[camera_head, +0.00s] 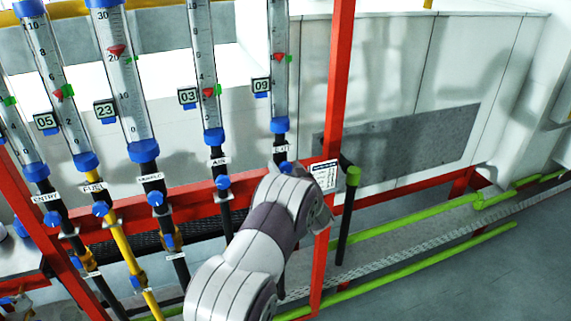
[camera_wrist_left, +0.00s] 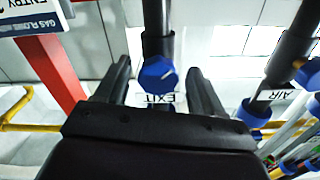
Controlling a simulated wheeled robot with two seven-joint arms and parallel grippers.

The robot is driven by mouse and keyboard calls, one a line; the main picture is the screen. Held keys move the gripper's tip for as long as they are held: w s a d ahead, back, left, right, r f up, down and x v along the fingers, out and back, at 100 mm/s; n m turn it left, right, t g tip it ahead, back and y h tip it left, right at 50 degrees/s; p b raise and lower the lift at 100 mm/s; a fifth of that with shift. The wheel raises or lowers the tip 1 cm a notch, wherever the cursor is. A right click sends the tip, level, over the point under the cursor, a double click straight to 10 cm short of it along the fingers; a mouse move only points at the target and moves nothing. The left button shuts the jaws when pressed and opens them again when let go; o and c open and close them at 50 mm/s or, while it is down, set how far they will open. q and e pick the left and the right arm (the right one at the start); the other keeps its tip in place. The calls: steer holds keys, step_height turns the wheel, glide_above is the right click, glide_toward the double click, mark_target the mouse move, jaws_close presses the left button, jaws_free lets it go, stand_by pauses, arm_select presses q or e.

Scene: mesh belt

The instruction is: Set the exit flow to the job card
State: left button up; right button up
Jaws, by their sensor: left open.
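The exit flow tube (camera_head: 279,95) is the rightmost clear tube in the head view. Its red float (camera_head: 279,57) sits about level with a green marker (camera_head: 289,58), and a "09" tag (camera_head: 262,85) is beside it. The exit valve's blue knob (camera_wrist_left: 158,73) shows in the left wrist view above the upside-down "EXIT" label (camera_wrist_left: 160,98). My left gripper (camera_wrist_left: 159,64) is open, its fingers on either side of the knob, with visible gaps. In the head view my arm partly hides the exit valve.
Several other flow tubes stand to the left, with blue knobs such as the air knob (camera_head: 222,182). The air valve (camera_wrist_left: 252,115) is close right in the wrist view. The red post (camera_head: 335,110) stands close to the exit line. Green pipes (camera_head: 420,220) run along the floor.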

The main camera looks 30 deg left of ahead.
arm_select(q)
steer(key=shift+w+a, duration=0.1)
steer(key=shift+a, duration=0.05)
steer(key=shift+w, duration=0.2)
steer(key=shift+c, duration=0.4)
steer(key=c, duration=1)
steer(key=shift+f+n+b, duration=0.25)
steer(key=shift+n+b, duration=0.25)
steer(key=shift+b, duration=0.35)
steer(key=n+b, duration=0.3)
steer(key=b, duration=0.2)
steer(key=shift+s+n, duration=0.1)
steer(key=shift+n, duration=0.2)
steer(key=n+b, duration=0.2)
steer(key=shift+r+b, duration=0.1)
steer(key=shift+b, duration=0.2)
steer(key=shift+r+n+b, duration=0.1)
steer(key=shift+n+b, duration=0.25)
steer(key=shift+n, duration=0.05)
